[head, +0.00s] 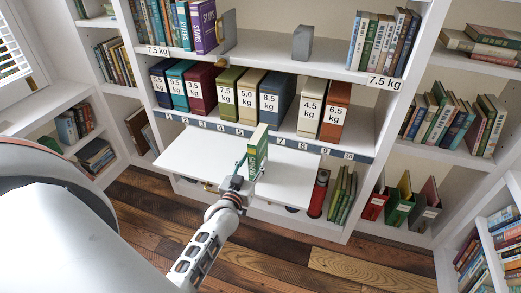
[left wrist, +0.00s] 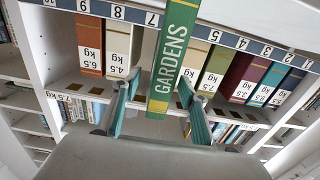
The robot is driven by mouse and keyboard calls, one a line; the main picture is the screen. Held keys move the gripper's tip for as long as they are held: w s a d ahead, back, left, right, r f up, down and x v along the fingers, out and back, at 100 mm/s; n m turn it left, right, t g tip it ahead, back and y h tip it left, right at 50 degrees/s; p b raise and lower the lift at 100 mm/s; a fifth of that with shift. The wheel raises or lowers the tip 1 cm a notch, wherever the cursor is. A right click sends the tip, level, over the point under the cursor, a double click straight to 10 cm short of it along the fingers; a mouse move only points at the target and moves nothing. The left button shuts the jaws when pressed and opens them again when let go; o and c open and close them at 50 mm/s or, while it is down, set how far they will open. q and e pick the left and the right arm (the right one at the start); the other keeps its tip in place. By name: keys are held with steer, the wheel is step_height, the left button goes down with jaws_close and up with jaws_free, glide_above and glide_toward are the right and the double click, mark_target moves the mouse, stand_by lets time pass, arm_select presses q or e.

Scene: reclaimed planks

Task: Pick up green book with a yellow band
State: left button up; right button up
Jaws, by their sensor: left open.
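The green book with a yellow band (head: 257,148) stands upright on a white pull-out board in front of the bookcase. In the left wrist view its green spine (left wrist: 175,55) reads GARDENS, with the yellow band near one end. My left gripper (head: 247,168) is at the book, low down. In the left wrist view the two fingers of the left gripper (left wrist: 159,108) are spread apart, one on each side of the spine. I cannot tell whether either finger touches it. My right gripper is not in view.
The white board (head: 195,153) is clear left of the book. Behind it, a numbered shelf edge (head: 215,124) fronts a row of thick books with kg labels, including a blue 8.5 kg one (head: 275,98). A grey block (head: 302,43) stands on the shelf above.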

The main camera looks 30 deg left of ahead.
arm_select(q)
steer(key=x, duration=0.4)
steer(key=b+x, duration=0.1)
steer(key=x, duration=0.2)
steer(key=shift+a+f, duration=0.2)
steer(key=shift+a, duration=0.1)
jaws_close()
steer(key=shift+r, duration=0.15)
